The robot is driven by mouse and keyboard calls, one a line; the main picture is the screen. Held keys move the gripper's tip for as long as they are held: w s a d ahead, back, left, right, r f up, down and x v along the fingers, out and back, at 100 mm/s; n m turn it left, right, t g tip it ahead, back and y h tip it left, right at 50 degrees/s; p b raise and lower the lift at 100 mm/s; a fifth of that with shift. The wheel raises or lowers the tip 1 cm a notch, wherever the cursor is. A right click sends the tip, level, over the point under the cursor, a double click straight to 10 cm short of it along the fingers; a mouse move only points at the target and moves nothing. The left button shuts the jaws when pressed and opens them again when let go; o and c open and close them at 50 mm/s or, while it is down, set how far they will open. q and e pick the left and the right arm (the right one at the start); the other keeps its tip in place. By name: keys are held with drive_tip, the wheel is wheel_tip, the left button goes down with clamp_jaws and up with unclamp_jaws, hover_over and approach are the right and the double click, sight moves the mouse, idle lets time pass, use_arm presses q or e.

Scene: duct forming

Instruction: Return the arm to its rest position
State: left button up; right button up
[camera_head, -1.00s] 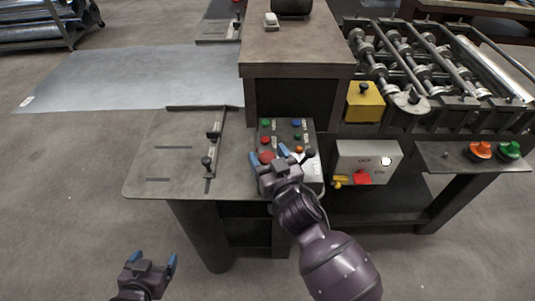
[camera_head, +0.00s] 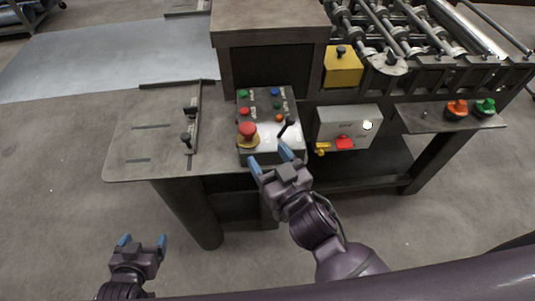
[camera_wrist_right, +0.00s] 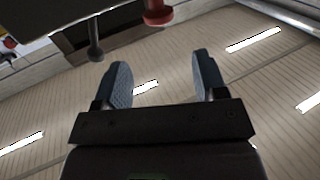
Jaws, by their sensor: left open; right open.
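My right gripper (camera_head: 271,163) is open and empty, just in front of the lower edge of the control panel (camera_head: 262,103) in the head view. Its two blue-tipped fingers (camera_wrist_right: 162,85) also show apart in the right wrist view, with nothing between them. The panel carries several coloured buttons, a red mushroom button (camera_head: 248,130) on a yellow base and a black lever (camera_head: 286,126). A red knob shape (camera_wrist_right: 157,10) and a dark lever shape (camera_wrist_right: 95,45) show at the top of the right wrist view. My left gripper (camera_head: 143,243) is open and empty at the lower left, above the floor.
A grey worktable (camera_head: 140,155) with a slotted guide lies left of the panel. A grey box (camera_head: 330,131) with red and yellow handles is on the right. A roller machine (camera_head: 400,35) and a stand with orange and green buttons (camera_head: 484,107) are further right. Floor in front is clear.

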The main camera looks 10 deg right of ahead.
idle(0.4)
drive_tip(key=d+f+g+h, duration=0.2)
drive_tip(key=d+f+h, duration=0.2)
drive_tip(key=d+f, duration=0.65)
drive_tip(key=s+d+f+m+g+h, duration=0.1)
drive_tip(key=s+d+f, duration=0.2)
drive_tip(key=s+d, duration=0.2)
drive_tip(key=s+d+f+m+g+h, duration=0.1)
drive_tip(key=s+d+f, duration=0.3)
drive_tip(key=d, duration=0.4)
drive_tip(key=shift+s+m+g+h, duration=0.4)
drive_tip(key=shift+s+m+h, duration=0.1)
drive_tip(key=shift+m, duration=0.3)
